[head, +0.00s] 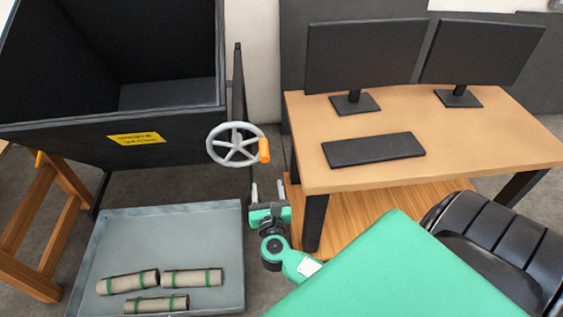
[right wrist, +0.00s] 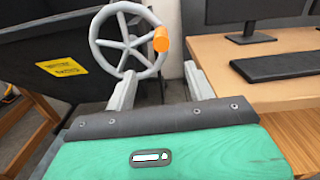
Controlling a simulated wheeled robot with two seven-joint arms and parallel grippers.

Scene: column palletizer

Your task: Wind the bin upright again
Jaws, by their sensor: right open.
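The black bin (head: 75,140) with a yellow label stands tilted at the left in the head view, its open mouth facing me. A grey handwheel (head: 236,162) with an orange handle knob (head: 264,150) is at the bin's right side. In the right wrist view the handwheel (right wrist: 118,58) and orange knob (right wrist: 161,39) are ahead of the fingers. My right gripper (head: 267,190) is open and empty, a little below the wheel and apart from it. My left gripper is not in view.
A grey tray (head: 170,228) holding 3 rolled bundles (head: 192,278) with green bands lies below the bin. A wooden desk (head: 460,125) with two monitors (head: 365,55) and a keyboard (head: 373,149) stands close to the right of the wheel. A black chair (head: 500,245) is lower right.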

